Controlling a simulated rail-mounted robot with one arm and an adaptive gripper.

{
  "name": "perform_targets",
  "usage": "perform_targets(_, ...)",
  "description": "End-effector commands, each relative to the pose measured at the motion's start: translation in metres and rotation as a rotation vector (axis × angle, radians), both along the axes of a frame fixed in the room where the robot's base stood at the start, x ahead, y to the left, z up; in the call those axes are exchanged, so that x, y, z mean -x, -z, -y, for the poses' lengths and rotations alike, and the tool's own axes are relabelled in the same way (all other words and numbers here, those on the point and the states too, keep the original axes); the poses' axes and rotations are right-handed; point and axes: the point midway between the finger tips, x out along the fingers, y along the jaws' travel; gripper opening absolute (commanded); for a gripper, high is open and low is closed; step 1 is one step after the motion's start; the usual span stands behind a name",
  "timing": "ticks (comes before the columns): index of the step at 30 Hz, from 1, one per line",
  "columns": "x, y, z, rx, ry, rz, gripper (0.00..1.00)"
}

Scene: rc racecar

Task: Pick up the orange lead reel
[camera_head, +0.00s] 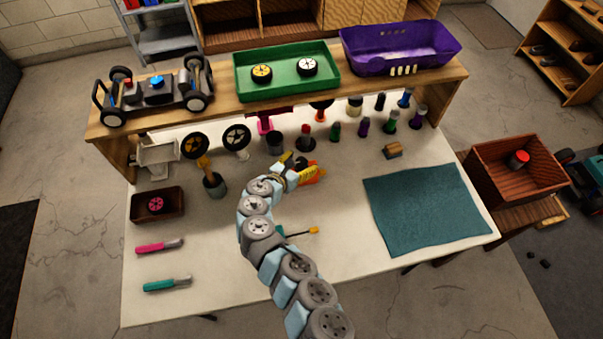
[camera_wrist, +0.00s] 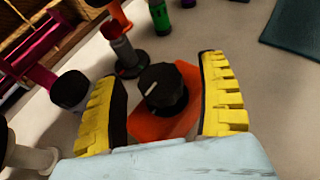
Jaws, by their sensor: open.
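An orange piece with a black knob on top (camera_wrist: 165,92), which looks like the orange lead reel, sits on the white bench between my fingers in the wrist view. In the head view its orange body (camera_head: 322,167) shows beside my gripper, partly hidden by it. My gripper (camera_head: 298,164) is open, low over the bench. Its yellow ribbed fingers stand on both sides of the piece in the wrist view (camera_wrist: 163,70). I cannot tell whether either finger touches it.
A red-topped stand (camera_wrist: 126,52) and a black cup (camera_wrist: 70,90) stand close beyond the fingers. Several small bottles line the back under the wooden shelf (camera_head: 222,104). A screwdriver (camera_head: 300,232) lies near my arm. A teal mat (camera_head: 425,208) lies at the right, mostly bare.

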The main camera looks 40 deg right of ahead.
Motion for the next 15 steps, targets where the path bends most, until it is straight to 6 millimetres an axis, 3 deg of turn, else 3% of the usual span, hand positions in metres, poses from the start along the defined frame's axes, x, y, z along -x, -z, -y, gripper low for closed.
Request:
perform_targets(10, -0.0014, 0.0020, 0.0033, -0.001, -0.001, 0.000, 0.75)
perform_targets(11, -0.0013, 0.0019, 0.0034, -0.001, -0.001, 0.000, 0.71)
perform_targets(15, -0.0012, 0.0018, 0.0035, -0.001, -0.001, 0.000, 0.31)
